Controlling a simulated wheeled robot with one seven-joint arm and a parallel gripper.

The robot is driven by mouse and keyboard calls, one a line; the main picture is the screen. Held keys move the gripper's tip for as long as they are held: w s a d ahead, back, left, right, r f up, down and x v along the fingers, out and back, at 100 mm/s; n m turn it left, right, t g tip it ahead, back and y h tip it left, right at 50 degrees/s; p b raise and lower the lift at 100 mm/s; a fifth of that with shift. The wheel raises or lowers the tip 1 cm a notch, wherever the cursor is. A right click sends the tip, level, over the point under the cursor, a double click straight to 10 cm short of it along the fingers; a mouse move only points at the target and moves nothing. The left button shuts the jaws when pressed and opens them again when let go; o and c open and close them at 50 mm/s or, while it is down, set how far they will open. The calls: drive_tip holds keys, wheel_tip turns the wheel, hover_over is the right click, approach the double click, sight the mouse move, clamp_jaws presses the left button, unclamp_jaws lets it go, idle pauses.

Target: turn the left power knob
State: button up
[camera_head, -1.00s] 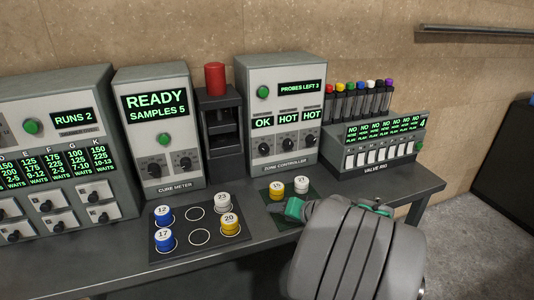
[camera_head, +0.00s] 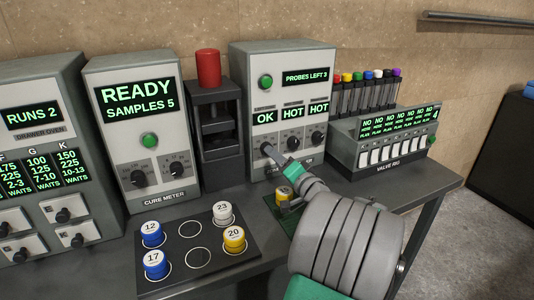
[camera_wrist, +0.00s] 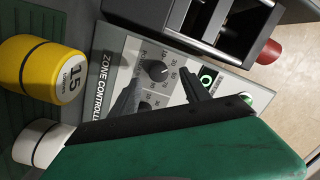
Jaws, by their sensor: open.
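The zone controller (camera_head: 262,100) stands at the back of the bench, with OK, HOT and HOT displays above its row of knobs. My gripper (camera_head: 268,152) is at the left of that row, below OK, and hides the left power knob in the head view. In the wrist view the left power knob (camera_wrist: 157,71) is a black dial with numbers around it. My open gripper's dark fingertips (camera_wrist: 161,82) lie on either side of it in the picture. Whether they touch the knob cannot be told.
A yellow pot marked 15 (camera_wrist: 50,68) and a white pot (camera_wrist: 38,145) stand close to my gripper. A black press (camera_head: 217,125) stands left of the controller, the valve rig (camera_head: 385,145) to the right. A sample tray (camera_head: 200,268) lies in front.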

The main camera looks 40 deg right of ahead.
drive_tip(key=w, duration=0.2)
drive_tip(key=w+d, duration=0.1)
drive_tip(key=w, duration=0.1)
drive_tip(key=shift+d, duration=0.2)
drive_tip(key=shift+c, duration=0.4)
drive_tip(key=shift+f, duration=0.1)
clamp_jaws()
